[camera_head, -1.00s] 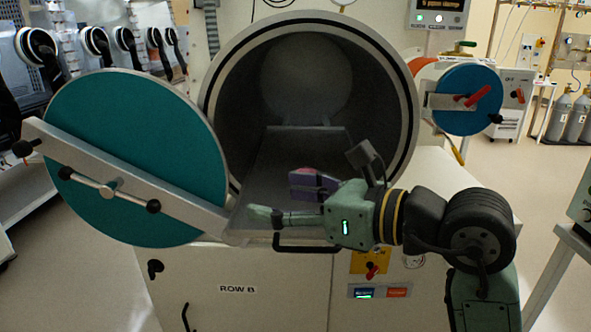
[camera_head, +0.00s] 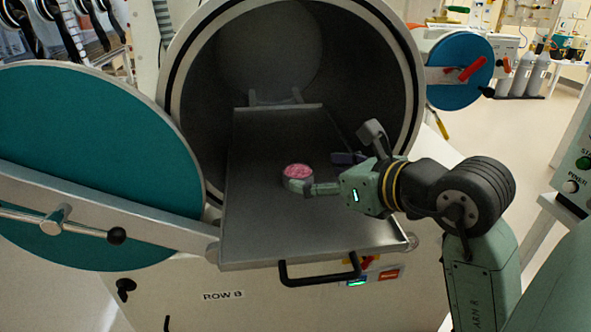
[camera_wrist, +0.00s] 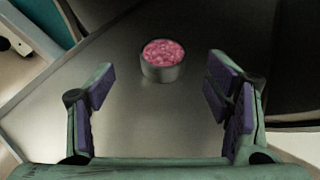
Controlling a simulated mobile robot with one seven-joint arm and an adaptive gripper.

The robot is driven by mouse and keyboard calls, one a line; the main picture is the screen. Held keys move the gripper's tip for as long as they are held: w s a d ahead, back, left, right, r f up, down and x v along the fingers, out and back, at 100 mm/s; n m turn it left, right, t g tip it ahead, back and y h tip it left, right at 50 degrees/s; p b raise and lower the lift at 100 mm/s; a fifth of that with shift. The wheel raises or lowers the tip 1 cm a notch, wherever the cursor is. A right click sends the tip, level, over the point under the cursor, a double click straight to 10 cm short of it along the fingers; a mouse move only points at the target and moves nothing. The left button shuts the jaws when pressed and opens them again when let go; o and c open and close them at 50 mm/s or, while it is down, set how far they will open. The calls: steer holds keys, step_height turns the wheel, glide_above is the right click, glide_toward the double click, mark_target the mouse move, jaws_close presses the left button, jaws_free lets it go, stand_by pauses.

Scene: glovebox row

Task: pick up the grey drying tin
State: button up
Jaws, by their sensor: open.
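The grey drying tin (camera_wrist: 162,72) is a short round metal tin filled with pink granules. It stands upright on the sliding metal tray (camera_head: 265,228) at the mouth of the round chamber. In the head view the tin (camera_head: 298,172) is partly hidden by a finger of my gripper (camera_head: 318,172). In the wrist view my gripper (camera_wrist: 165,103) is open, with purple pads on both sides. The tin lies ahead of the fingertips, roughly midway between them, and does not touch them. Nothing is between the pads.
The round chamber (camera_head: 220,60) is open behind the tray, its wall close to my gripper's right. The large teal door (camera_head: 95,130) is swung open at the left. A black handle (camera_head: 318,278) is at the tray's front. The tray around the tin is clear.

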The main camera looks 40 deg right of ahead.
mark_target(299, 171)
steer(key=p+x, duration=0.3)
steer(key=x, duration=0.3)
steer(key=shift+d+r, duration=0.1)
steer(key=shift+d, duration=0.05)
steer(key=shift+w, duration=0.25)
steer(key=c, duration=1.3)
